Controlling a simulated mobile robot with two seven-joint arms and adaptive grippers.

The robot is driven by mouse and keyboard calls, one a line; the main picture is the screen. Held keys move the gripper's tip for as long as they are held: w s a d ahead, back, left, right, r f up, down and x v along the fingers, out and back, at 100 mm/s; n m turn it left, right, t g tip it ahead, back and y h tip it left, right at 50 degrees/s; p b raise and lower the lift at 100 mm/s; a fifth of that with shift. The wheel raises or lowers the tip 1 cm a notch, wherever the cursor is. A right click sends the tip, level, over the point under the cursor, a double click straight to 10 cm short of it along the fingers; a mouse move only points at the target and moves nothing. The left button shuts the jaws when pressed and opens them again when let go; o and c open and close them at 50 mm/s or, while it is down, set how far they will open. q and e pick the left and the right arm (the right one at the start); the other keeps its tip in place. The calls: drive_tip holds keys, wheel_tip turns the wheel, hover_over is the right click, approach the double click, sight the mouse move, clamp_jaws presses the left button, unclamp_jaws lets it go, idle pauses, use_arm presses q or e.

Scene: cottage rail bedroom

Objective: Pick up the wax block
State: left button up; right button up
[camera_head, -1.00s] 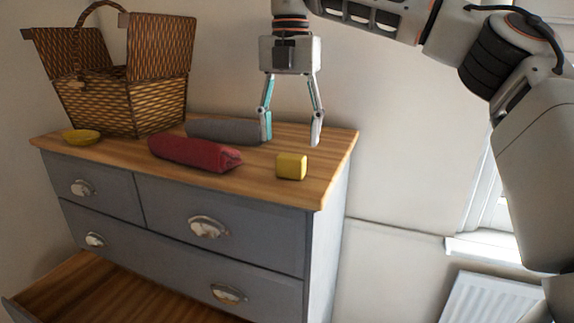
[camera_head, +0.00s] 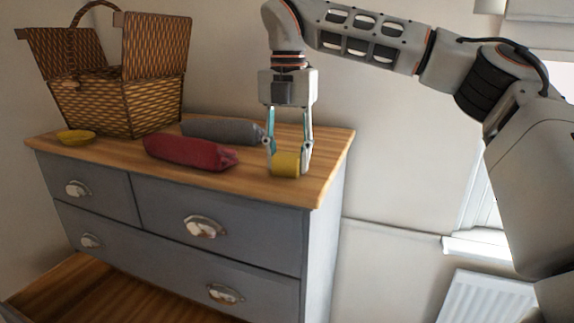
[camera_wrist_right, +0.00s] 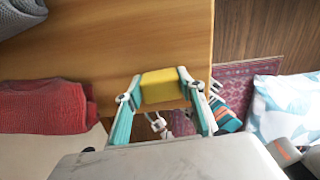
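The wax block is a small yellow block (camera_head: 286,164) near the right front of the wooden dresser top. It also shows in the right wrist view (camera_wrist_right: 160,86). My right gripper (camera_head: 288,170) points down, with one finger on each side of the block. In the right wrist view my right gripper (camera_wrist_right: 160,88) has both fingertips against the block's sides, shut on it. The block appears to be still at the dresser top. My left gripper does not show in the head view; pale parts low right in the wrist view may belong to my left arm.
A red rolled cloth (camera_head: 190,152) lies just left of the block, and a grey roll (camera_head: 222,131) lies behind. A wicker basket (camera_head: 120,105) and a yellow bowl (camera_head: 76,137) stand further left. The dresser's front edge is close to the block. A lower drawer (camera_head: 110,290) is open.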

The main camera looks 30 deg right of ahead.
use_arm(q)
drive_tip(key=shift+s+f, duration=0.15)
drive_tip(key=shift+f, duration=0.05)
use_arm(e)
wheel_tip(320, 180, up, 12)
drive_tip(key=f+p, duration=0.1)
drive_tip(key=p, duration=0.2)
wheel_tip(320, 180, up, 7)
hover_over(288, 153)
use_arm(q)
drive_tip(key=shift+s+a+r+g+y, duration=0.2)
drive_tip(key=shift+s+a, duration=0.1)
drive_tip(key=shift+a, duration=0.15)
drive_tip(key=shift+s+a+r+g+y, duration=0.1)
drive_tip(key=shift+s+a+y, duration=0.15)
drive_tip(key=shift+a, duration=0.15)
use_arm(e)
wheel_tip(288, 153, up, 2)
drive_tip(key=shift+s+r, duration=0.1)
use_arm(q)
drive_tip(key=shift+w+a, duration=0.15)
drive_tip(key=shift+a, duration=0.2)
use_arm(e)
drive_tip(key=shift+o, duration=0.7)
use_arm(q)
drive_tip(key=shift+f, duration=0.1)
